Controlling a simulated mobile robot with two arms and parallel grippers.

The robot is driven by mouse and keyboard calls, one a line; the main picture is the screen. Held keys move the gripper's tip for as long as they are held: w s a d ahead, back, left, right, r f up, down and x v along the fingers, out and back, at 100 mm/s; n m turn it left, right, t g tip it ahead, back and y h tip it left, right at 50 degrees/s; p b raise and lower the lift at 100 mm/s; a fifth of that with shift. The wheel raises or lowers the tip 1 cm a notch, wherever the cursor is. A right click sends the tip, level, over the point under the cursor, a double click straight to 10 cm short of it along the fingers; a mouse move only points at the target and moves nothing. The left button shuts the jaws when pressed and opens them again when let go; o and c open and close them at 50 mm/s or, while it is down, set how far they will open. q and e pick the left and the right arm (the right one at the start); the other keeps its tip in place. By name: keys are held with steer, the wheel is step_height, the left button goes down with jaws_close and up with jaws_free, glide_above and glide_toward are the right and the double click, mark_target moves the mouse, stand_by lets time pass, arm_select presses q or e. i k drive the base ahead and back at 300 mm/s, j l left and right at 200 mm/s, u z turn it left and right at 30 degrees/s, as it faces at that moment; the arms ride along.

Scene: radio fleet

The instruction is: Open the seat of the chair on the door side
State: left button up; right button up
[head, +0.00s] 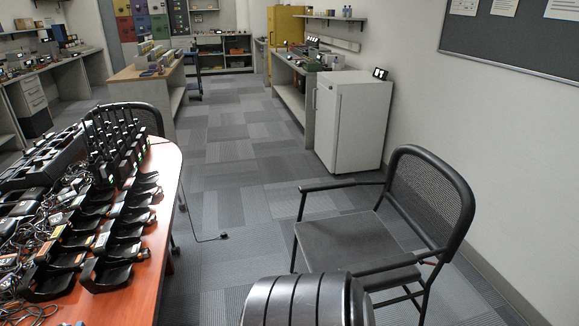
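A black armchair (385,225) with a mesh back stands at right near the wall, facing left. Its seat (357,244) is flat and level between the armrests, with nothing on it. Its near legs are partly hidden. A second black chair (148,116) with a mesh back stands behind the table at left; its seat is hidden. No door is in view, so I cannot tell which chair is on the door side. Neither gripper is in view.
A reddish table (157,237) at left carries black chargers, radios and cables. A white cabinet (353,120) stands behind the armchair by the wall. A black ribbed shape, unclear what, fills the bottom middle. The carpeted aisle (230,170) is clear except a thin cable.

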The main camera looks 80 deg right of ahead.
mark_target(334, 244)
steer(key=z, duration=0.45)
steer(key=i+z, duration=0.15)
steer(key=z, duration=0.3)
steer(key=j+z, duration=0.1)
steer(key=z, duration=0.4)
